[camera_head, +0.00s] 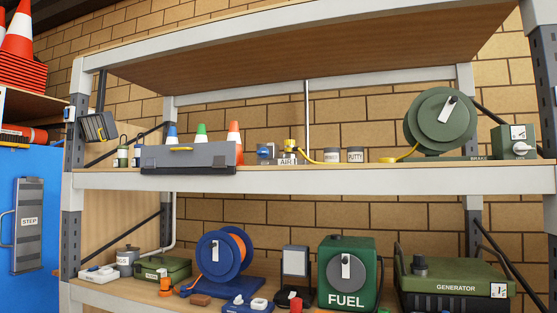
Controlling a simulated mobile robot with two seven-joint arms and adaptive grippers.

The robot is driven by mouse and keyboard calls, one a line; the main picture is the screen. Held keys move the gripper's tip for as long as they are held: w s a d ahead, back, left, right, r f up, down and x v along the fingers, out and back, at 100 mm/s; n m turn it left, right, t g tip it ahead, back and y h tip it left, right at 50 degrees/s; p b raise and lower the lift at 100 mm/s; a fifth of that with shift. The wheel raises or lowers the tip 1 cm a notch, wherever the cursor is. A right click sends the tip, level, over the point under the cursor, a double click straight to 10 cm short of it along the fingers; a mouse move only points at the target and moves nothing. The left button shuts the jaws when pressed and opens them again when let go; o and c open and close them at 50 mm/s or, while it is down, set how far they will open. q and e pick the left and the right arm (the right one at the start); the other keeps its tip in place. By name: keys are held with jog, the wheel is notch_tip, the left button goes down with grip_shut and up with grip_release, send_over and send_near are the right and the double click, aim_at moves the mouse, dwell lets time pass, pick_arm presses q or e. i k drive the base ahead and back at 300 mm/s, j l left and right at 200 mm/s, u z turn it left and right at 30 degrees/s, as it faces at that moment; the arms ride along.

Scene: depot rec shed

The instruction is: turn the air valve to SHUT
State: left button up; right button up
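A small air fitting with a white AIR label (287,162) stands on the upper shelf, near the middle. A yellow part (290,146) sits on top of it, and a blue part (265,151) is at its left. It is too small here to tell which part is the valve handle or how it is set. A yellow hose (312,160) runs off to its right. Neither of my grippers is in view.
A grey toolbox (188,158) and small cones stand left of the fitting. Two jars (355,155) stand right of it, then a green hose reel (440,122) and a green box with a white knob (515,143). A fuel can (347,275) and generator (455,280) are below.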

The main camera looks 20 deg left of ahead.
aim_at(263, 152)
jog(key=i+u, duration=0.2)
jog(key=u, duration=0.2)
jog(key=i+u, duration=0.2)
jog(key=u, duration=0.2)
jog(key=i+l+u, duration=0.45)
jog(key=i+l, duration=0.5)
